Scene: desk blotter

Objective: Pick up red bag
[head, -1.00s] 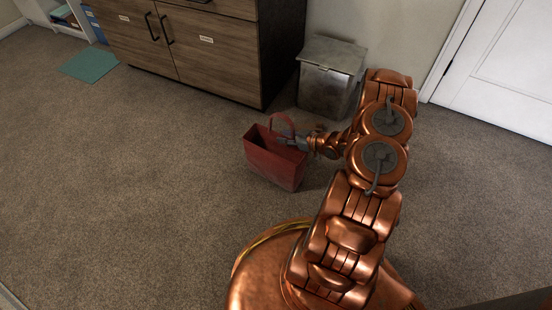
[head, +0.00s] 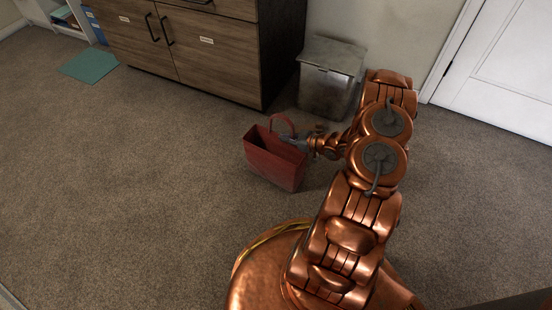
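The red bag (head: 273,163) stands upright on the carpet in the middle of the head view, its open top up and its looped handle standing above the rim. My gripper (head: 291,141) is at the bag's right upper side, by the handle and rim. It is small and dark in the picture, and its fingertips are partly hidden at the bag. I cannot tell whether the fingers are closed on the handle or rim, or only beside them.
A grey lidded bin (head: 328,78) stands against the wall behind the bag. A wooden cabinet (head: 215,45) is at the back, and a teal mat (head: 89,65) lies at the far left. A white door (head: 505,65) is at the right. Carpet left of the bag is clear.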

